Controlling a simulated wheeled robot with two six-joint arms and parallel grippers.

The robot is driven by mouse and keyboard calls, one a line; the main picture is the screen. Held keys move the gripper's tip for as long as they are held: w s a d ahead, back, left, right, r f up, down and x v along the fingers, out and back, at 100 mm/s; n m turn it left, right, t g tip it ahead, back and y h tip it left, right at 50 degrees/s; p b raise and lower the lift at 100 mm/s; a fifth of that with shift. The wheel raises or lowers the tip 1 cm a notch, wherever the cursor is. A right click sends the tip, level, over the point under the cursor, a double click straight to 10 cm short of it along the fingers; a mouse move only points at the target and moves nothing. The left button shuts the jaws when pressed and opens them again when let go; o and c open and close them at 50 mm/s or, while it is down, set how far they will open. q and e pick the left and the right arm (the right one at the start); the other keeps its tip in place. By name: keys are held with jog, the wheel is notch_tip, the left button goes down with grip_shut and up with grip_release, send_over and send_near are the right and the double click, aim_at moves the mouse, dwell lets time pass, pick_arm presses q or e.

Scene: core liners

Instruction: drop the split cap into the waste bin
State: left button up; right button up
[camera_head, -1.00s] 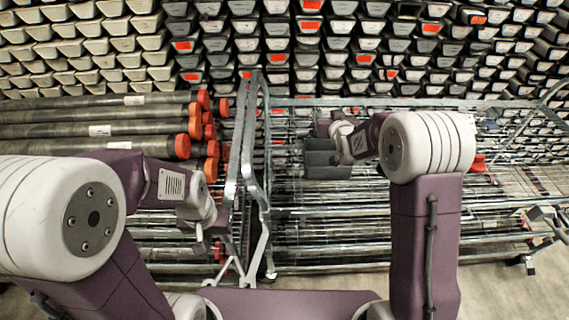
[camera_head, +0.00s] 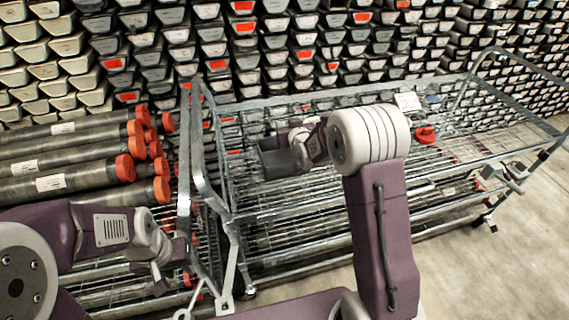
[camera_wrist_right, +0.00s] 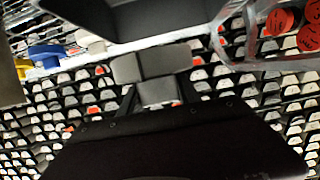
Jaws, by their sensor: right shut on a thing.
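The dark grey open-topped waste bin (camera_head: 283,158) shows over the left part of the wire cart. My right gripper (camera_head: 301,150) is at the bin's right side and shut on its wall. In the right wrist view the fingers (camera_wrist_right: 145,65) meet the edge of the bin (camera_wrist_right: 150,22); the inside of the bin cannot be made out. A red cap-like piece (camera_head: 425,134) lies at the cart's far side, right of my right arm; I cannot tell whether it is split. My left gripper (camera_head: 163,278) hangs low at the left, away from the bin, its jaws unclear.
Dark pipes with red end caps (camera_head: 125,167) lie stacked at the left. The cart's upright metal end frame (camera_head: 200,180) stands between them and the bin. A white card (camera_head: 408,102) is at the cart's far edge. Stacked trays fill the back; floor is clear at lower right.

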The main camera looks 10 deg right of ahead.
jog(key=shift+f, duration=0.4)
jog(key=shift+a+r, duration=0.1)
jog(key=o, duration=1.4)
jog(key=v, duration=0.9)
